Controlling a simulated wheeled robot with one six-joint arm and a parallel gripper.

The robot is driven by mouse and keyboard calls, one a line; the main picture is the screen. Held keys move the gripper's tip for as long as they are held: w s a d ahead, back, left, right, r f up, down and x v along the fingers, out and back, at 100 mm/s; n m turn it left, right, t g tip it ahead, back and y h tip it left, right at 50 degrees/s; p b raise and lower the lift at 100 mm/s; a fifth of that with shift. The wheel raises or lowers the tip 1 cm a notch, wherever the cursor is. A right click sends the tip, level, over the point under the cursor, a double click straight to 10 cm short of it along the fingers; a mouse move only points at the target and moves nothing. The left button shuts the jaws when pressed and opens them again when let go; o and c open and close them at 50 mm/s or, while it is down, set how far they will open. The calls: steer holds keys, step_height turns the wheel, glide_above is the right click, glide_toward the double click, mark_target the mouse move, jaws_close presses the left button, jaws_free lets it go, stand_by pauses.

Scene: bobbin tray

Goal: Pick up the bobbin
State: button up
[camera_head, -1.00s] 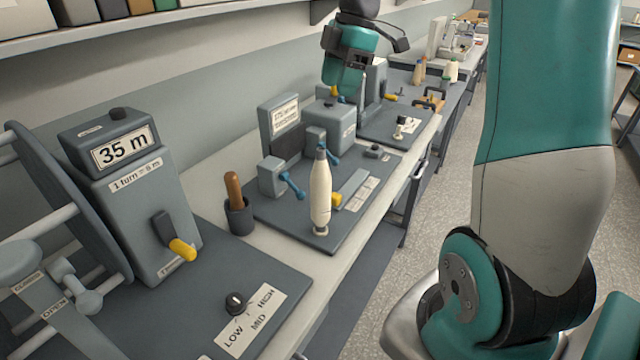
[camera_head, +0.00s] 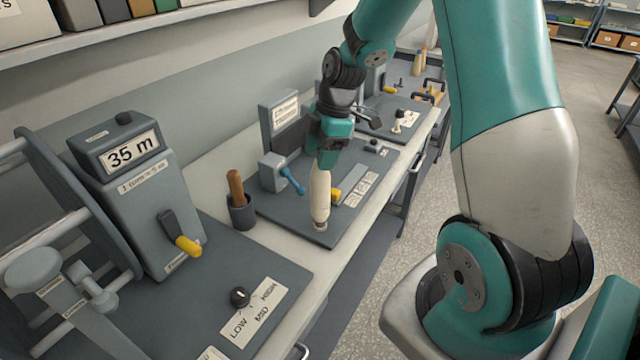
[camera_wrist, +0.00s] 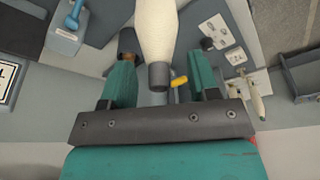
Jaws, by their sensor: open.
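The bobbin (camera_head: 320,193) is cream with a slim tapered body and stands upright near the front edge of a dark grey board (camera_head: 300,226). The fingers are apart, with a gap on each side of the bobbin. I cannot tell exactly how deep it sits between them.
A grey cup with a brown wooden handle (camera_head: 241,212) stands left of the bobbin. A grey fixture with a blue lever (camera_head: 291,180) is close behind it. A grey machine reading 35 m (camera_head: 138,187) stands at the left. A labelled knob (camera_head: 240,297) is in front.

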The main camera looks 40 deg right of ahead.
jaws_close()
stand_by(0.3)
